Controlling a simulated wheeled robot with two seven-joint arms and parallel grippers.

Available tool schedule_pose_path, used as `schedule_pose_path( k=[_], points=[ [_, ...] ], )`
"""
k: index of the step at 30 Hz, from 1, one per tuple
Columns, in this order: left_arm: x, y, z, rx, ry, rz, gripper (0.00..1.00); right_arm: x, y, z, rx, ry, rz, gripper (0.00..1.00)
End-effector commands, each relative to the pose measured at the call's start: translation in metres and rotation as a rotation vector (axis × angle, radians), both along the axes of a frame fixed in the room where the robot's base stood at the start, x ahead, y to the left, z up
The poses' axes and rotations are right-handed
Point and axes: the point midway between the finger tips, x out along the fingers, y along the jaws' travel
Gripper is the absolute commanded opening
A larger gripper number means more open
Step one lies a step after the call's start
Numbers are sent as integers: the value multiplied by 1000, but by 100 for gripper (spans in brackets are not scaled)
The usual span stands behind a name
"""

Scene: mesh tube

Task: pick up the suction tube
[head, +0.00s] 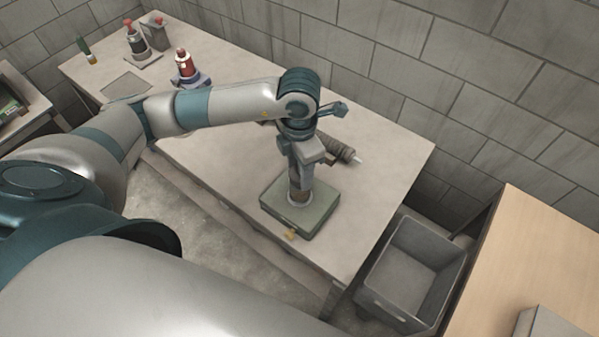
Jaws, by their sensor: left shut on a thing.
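My left gripper (300,182) points straight down above the table. It is shut on the upper part of a short upright brownish tube (300,196), and its fingers hide much of that tube. The tube's lower end is at the top of a flat green block (282,212), within a pale ring; I cannot tell if it touches the block. A dark ribbed tube (340,150) with a pale tip lies on the table just behind the gripper, partly hidden by it. My right gripper is not in view.
The block stands near the front edge of the table (385,160). A grey open bin (412,270) stands beyond the table's right end. A red-topped bottle (184,65) and other bottles (137,42) stand at the far left. The table's right part is clear.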

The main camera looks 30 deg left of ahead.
Motion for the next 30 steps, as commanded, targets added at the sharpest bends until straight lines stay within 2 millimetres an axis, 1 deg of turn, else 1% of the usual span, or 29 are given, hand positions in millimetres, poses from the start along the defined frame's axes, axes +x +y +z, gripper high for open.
schedule_pose_path(
  k=[5,9,18,24,30],
  points=[
    [1,0,13,-1,-4,-2,0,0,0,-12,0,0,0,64],
    [2,0,33,-2,-8,-2,0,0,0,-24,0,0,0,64],
    [10,-51,65,-2,-6,-6,0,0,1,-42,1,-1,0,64],
    [15,-79,82,-1,-5,-4,0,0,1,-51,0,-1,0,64],
    [19,-102,96,-1,-3,-3,0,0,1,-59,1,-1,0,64]
  ],
)
